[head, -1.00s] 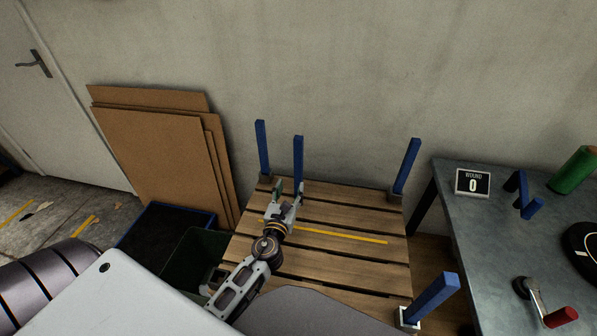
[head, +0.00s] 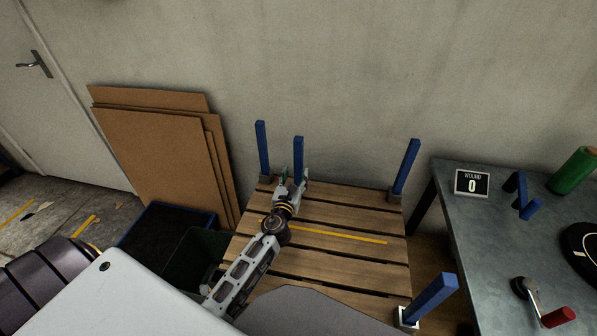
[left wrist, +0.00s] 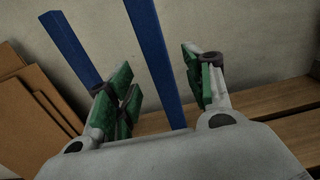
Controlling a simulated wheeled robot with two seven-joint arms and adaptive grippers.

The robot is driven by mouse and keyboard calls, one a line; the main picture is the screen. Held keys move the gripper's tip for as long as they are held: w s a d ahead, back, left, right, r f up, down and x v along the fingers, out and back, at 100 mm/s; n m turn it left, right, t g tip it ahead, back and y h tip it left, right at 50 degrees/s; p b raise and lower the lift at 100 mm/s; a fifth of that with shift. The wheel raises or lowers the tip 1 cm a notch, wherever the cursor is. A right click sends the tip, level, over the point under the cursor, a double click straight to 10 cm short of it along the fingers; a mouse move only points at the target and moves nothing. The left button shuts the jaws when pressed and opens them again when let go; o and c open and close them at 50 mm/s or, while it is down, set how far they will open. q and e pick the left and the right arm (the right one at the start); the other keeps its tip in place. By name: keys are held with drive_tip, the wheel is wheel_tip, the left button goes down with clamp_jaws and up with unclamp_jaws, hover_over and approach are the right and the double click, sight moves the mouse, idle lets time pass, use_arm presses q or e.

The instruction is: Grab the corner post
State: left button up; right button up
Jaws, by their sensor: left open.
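A blue post (head: 298,153) stands upright near the back left of the wooden pallet (head: 345,222); its foot is hidden behind my left gripper. My left gripper (head: 294,178) is open, its fingers at the post's lower part. In the left wrist view the same post (left wrist: 152,50) rises between the two green-padded fingers (left wrist: 160,88), with a visible gap to the right finger. Other blue posts stand at the back left corner (head: 262,148), back right corner (head: 407,167) and front right corner (head: 433,297). My right gripper is not in view.
Brown boards (head: 155,150) lean on the wall at left. A dark green bin (head: 190,262) stands beside the pallet.

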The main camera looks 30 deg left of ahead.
sight(298, 168)
use_arm(q)
drive_tip(key=shift+w+a, duration=0.2)
drive_tip(key=shift+w, duration=0.4)
drive_tip(key=shift+f+x, duration=0.1)
drive_tip(key=shift+x, duration=1.2)
drive_tip(key=shift+f+x, duration=0.15)
drive_tip(key=shift+x, duration=1.15)
clamp_jaws()
